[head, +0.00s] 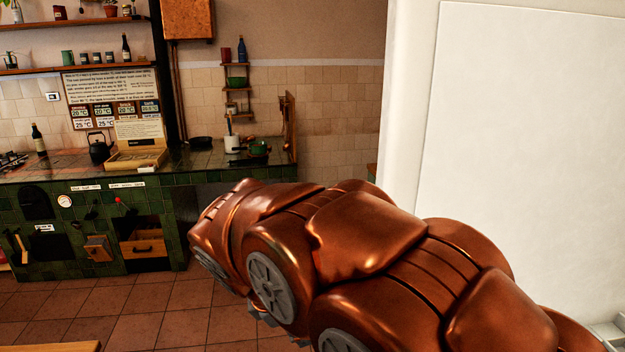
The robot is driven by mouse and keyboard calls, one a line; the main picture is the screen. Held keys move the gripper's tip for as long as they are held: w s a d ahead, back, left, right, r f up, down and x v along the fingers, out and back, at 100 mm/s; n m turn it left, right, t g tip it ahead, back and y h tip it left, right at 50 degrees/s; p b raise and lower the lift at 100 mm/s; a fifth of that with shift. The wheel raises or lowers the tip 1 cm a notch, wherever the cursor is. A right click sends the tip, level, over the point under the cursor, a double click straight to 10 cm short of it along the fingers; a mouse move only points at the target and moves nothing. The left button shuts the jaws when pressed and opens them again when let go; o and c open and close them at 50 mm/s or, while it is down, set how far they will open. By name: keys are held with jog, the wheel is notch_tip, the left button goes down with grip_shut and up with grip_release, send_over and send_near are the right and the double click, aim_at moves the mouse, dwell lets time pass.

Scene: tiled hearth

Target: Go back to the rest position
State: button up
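My copper-coloured arm reaches from the lower right of the head view toward the middle. Its far end is near the centre, in front of the right part of the green tiled hearth (100,210). My gripper is not visible, so I cannot see its fingers or whether it holds anything. No separate rest place or marker shows.
A black kettle (100,148), a wooden box (136,160) and a green pot (259,148) stand on the hearth top. A white wall panel (530,150) stands close behind my arm at right. The tiled floor (140,315) at lower left is mostly clear.

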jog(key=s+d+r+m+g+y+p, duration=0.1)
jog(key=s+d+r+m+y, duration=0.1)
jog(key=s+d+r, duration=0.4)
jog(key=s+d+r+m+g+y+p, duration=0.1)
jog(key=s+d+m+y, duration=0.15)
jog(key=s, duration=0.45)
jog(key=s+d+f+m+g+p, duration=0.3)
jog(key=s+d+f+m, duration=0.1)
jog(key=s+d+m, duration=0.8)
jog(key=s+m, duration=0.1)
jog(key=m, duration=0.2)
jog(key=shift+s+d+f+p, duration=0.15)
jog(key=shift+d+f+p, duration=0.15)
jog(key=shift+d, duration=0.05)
